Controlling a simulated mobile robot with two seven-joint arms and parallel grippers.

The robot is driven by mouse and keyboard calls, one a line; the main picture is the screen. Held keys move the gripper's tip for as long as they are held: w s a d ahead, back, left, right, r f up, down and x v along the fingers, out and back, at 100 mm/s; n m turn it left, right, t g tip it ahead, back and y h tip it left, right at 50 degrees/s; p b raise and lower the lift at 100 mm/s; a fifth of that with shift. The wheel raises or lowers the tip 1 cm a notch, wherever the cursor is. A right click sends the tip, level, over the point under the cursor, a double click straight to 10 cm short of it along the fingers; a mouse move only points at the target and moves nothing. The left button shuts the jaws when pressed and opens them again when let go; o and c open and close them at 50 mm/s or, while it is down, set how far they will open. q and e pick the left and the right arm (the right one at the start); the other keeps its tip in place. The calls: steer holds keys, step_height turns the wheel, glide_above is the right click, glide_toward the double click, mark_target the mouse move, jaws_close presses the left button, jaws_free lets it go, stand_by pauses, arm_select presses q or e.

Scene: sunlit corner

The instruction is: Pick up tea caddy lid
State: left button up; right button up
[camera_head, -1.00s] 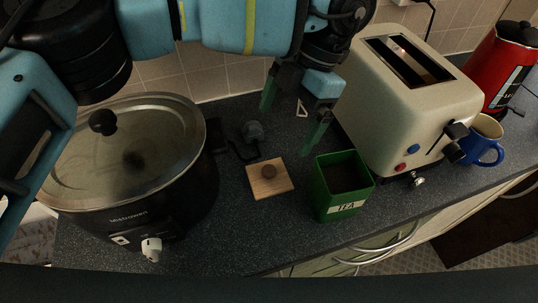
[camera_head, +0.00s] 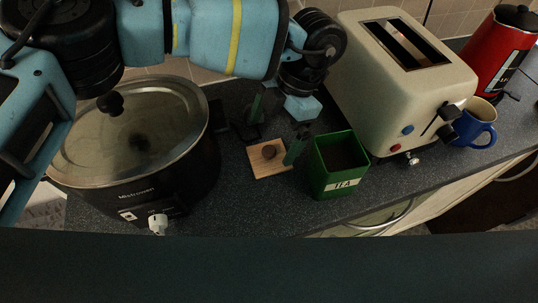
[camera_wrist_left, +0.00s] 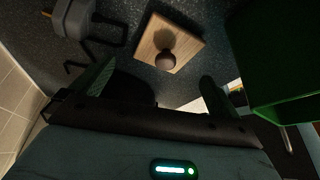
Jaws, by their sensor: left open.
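The tea caddy lid is a square light-wood plate (camera_head: 271,166) with a round dark-brown knob (camera_head: 269,152), lying flat on the worktop. The open green tea caddy (camera_head: 338,167), labelled TEA, stands just right of it. My left gripper (camera_head: 275,135) is open with its green-padded fingers pointing down, over the far side of the lid. In the left wrist view the lid (camera_wrist_left: 187,37) and its knob (camera_wrist_left: 166,60) lie ahead of the spread fingers, with nothing between them. The caddy (camera_wrist_left: 275,60) shows at the right there. My right gripper is not seen.
A slow cooker (camera_head: 140,150) with a glass lid stands to the left. A cream toaster (camera_head: 400,85), a blue mug (camera_head: 476,125) and a red kettle (camera_head: 497,55) stand to the right. A dark plug with cable (camera_wrist_left: 82,22) lies left of the lid. Bare worktop lies in front of the lid.

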mark_target(269, 149)
arm_select(q)
steer(key=shift+d+p+x, duration=0.2)
steer(key=shift+p+x, duration=0.15)
steer(key=shift+x, duration=2)
steer(key=shift+s, duration=0.15)
steer(key=shift+c, duration=0.4)
steer(key=c, duration=0.8)
